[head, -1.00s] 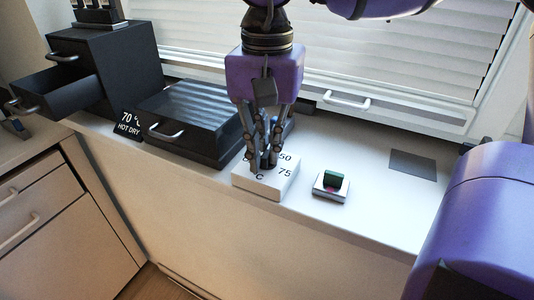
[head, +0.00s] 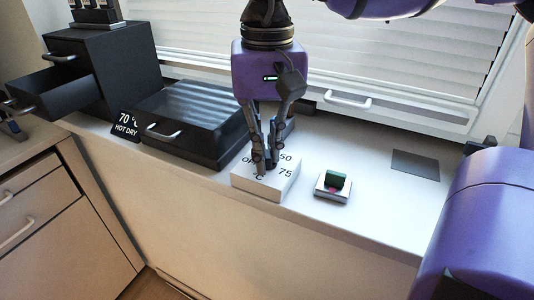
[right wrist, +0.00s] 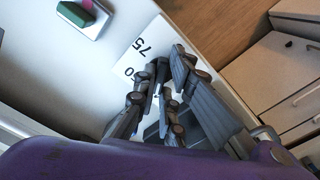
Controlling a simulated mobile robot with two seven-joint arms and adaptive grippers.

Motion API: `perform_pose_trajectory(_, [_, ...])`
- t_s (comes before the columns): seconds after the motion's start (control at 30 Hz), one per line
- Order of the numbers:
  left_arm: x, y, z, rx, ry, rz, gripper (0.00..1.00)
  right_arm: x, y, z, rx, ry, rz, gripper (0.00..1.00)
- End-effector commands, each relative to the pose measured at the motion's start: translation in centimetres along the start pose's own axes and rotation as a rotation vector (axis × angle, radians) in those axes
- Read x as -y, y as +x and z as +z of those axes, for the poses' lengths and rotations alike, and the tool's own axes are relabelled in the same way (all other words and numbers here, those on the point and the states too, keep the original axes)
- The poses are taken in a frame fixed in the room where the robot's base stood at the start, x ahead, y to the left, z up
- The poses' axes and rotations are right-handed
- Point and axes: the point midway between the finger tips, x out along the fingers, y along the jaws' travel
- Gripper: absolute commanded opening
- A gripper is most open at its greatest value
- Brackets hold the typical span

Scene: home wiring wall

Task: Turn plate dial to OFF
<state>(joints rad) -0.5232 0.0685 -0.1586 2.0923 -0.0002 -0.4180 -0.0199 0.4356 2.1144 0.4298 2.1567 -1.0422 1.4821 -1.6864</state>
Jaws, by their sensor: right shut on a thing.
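The white plate block (head: 264,188) stands near the front edge of the white counter. Its top bears the marks 50, 75, °C and a partly covered OFF. In the right wrist view the fingers (right wrist: 168,92) are close together over the plate. My left gripper is not in view.
A small white holder with a green block (head: 334,182) stands right of the plate. A black glass-topped box (head: 195,125) with a handle is behind left, beside a 70 °C HOT DRY sign (head: 126,125). A dark drawer unit (head: 105,65) stands open. A grey square (head: 415,165) lies right.

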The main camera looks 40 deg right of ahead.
Motion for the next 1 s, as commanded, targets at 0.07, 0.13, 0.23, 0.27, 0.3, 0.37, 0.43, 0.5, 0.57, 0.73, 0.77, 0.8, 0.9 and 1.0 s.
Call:
perform_pose_trajectory(0.07, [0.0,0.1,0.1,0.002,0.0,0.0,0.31,0.0,0.1,0.0,0.001,-0.03,0.0,0.0])
perform_pose_trajectory(0.13, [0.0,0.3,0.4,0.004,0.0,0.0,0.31,0.0,0.1,0.0,0.001,-0.092,-0.001,0.0])
perform_pose_trajectory(0.23, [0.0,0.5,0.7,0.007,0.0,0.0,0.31,0.0,0.1,0.0,0.0,-0.162,-0.001,0.0])
perform_pose_trajectory(0.27, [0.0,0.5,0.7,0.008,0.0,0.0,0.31,0.0,0.1,0.0,0.0,-0.17,-0.001,0.0])
perform_pose_trajectory(0.3, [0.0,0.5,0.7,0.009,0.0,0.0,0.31,0.0,0.0,0.0,0.0,-0.176,-0.001,0.0])
perform_pose_trajectory(0.37, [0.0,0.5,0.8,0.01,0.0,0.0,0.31,0.0,0.0,0.0,0.0,-0.175,0.0,0.0])
perform_pose_trajectory(0.43, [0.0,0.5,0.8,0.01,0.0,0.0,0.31,0.0,0.0,0.0,0.0,-0.174,0.0,0.0])
perform_pose_trajectory(0.5, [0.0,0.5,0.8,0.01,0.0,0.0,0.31,0.0,0.0,0.0,0.0,-0.179,0.0,0.0])
perform_pose_trajectory(0.57, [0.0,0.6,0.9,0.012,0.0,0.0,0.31,0.0,0.1,0.0,0.001,-0.214,-0.001,0.0])
perform_pose_trajectory(0.73, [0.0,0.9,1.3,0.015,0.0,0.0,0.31,0.0,0.1,0.0,0.001,-0.341,0.0,0.0])
perform_pose_trajectory(0.77, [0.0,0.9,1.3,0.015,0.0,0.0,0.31,0.0,0.1,0.0,0.001,-0.348,0.0,0.0])
perform_pose_trajectory(0.8, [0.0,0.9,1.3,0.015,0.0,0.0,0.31,0.0,0.0,0.0,0.001,-0.35,0.0,0.0])
perform_pose_trajectory(0.9, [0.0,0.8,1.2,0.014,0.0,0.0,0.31,0.0,0.0,0.0,0.001,-0.349,0.0,0.0])
perform_pose_trajectory(1.0, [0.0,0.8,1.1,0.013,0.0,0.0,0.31,0.0,0.0,0.0,0.001,-0.348,0.0,0.17])
